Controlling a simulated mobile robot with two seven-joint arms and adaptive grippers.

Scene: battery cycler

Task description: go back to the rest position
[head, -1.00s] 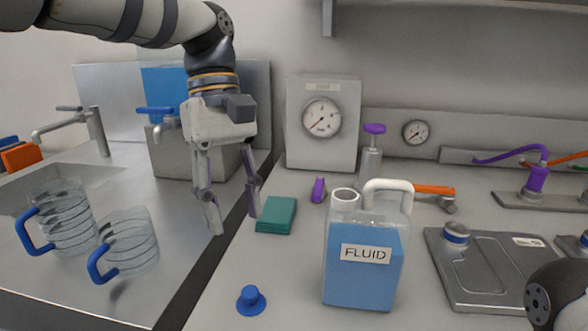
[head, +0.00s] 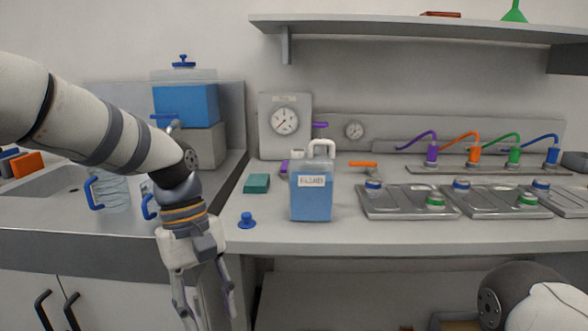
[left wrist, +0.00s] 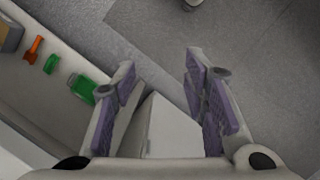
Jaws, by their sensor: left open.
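My left gripper (head: 205,305) is open and empty in the head view. It hangs pointing down in front of the counter's front edge, below the counter top. In the left wrist view its two purple-padded fingers (left wrist: 162,95) stand apart with nothing between them, above a grey floor (left wrist: 255,55). My right arm shows at the lower right of the head view, but its gripper is out of view.
The fluid jug (head: 311,198) stands on the counter (head: 275,232) beside a blue cap (head: 247,220) and a green block (head: 257,183). Clear jugs (head: 113,194) stand by the sink, partly behind my left arm. Metal battery trays (head: 405,213) lie right. A shelf (head: 400,28) runs above.

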